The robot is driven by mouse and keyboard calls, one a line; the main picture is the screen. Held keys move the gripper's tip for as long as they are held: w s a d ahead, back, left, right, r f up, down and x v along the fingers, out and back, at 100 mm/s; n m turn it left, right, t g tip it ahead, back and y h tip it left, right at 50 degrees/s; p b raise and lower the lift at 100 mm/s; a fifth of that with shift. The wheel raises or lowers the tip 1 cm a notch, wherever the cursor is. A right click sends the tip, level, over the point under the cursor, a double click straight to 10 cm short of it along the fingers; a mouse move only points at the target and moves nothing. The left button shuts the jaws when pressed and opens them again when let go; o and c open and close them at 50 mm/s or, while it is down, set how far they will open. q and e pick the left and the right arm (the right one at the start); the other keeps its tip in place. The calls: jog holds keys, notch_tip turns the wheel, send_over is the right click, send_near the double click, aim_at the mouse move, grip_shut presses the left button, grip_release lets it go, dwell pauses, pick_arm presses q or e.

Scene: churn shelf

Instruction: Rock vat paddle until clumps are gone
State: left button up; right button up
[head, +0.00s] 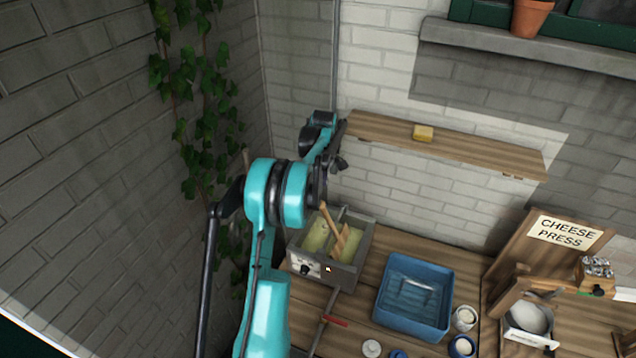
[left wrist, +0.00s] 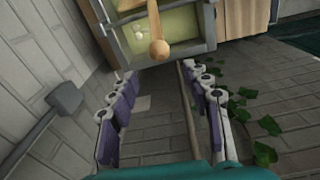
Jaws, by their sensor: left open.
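The grey vat (head: 350,272) stands on the wooden counter and holds pale yellow contents (head: 318,238). My left gripper (head: 337,163) is above and behind the vat near the wall, apart from the paddle. In the left wrist view, its fingers (left wrist: 165,110) are spread and empty. The paddle's round knob (left wrist: 159,48) shows beyond the fingertips, with part of the vat (left wrist: 180,50) behind it. My right gripper is not in view.
A blue tub (head: 450,318), jars (head: 464,318) and a cheese press (head: 540,255) stand on the counter. Ivy (head: 200,90) hangs on the left wall. A red-handled tool (head: 334,320) lies before the vat.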

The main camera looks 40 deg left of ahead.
aim_at(321, 201)
pick_arm(q)
jog(key=shift+w+r+n+h, duration=0.1)
jog(key=shift+r+n+h, duration=0.05)
jog(key=shift+n+h, duration=0.15)
jog(key=shift+f, duration=0.35)
notch_tip(321, 201, down, 7)
jog(key=shift+d+f+p, duration=0.1)
jog(key=shift+d+p, duration=0.05)
jog(key=shift+p, duration=0.35)
grip_shut()
